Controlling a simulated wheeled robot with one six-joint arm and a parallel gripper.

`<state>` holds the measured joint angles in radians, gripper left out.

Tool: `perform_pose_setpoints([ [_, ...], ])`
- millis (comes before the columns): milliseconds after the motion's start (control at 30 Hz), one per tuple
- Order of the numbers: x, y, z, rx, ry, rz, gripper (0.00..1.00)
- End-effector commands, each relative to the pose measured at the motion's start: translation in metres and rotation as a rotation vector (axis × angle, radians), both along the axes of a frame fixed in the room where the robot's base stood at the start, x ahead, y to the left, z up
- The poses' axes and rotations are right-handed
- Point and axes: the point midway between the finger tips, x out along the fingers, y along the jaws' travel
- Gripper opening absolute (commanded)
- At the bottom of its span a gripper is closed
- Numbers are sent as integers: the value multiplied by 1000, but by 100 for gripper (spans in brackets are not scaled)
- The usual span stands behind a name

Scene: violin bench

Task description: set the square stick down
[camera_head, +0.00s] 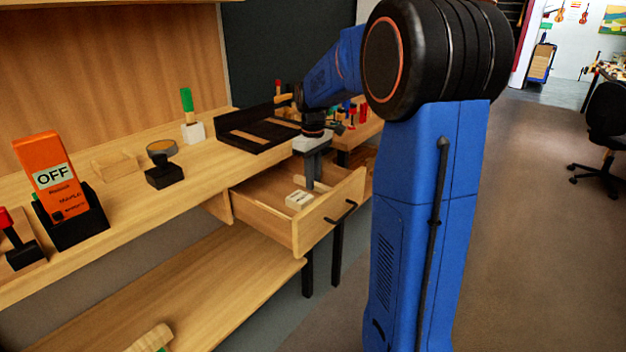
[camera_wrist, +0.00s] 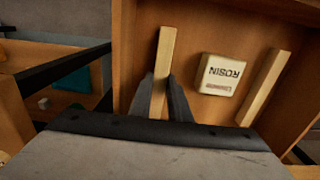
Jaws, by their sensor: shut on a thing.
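The square stick (camera_wrist: 166,55) is a pale wooden bar between the two dark fingers of my gripper (camera_wrist: 161,98) in the wrist view. The fingers are shut on its lower part, and its far end points to the top of that view. My gripper (camera_head: 312,182) reaches down into the open drawer (camera_head: 266,221) in the head view. I cannot tell whether the stick touches the drawer floor. A white rosin box (camera_wrist: 221,75) lies in the drawer to the right of the stick; it also shows in the head view (camera_head: 298,200).
A second pale stick (camera_wrist: 264,88) lies right of the rosin box, near the drawer wall. Drawer walls surround the gripper closely.

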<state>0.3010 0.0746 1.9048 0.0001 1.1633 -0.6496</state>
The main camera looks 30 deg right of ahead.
Motion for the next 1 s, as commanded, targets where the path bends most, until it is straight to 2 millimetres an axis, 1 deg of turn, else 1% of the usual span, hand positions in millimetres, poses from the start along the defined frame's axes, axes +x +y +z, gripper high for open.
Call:
perform_pose_setpoints([
  [400, 0, 0, -5, -1, -1, 0, 0],
  [433, 0, 0, -4, -1, -1, 0, 24],
  [467, 0, 0, -4, -1, -1, 0, 31],
  [500, 0, 0, -4, -1, -1, 0, 35],
  [833, 0, 0, -2, 0, -2, 0, 35],
  [933, 0, 0, 5, 0, -2, 0, 35],
  [1000, 1, 0, 15, -2, -4, 0, 35],
])
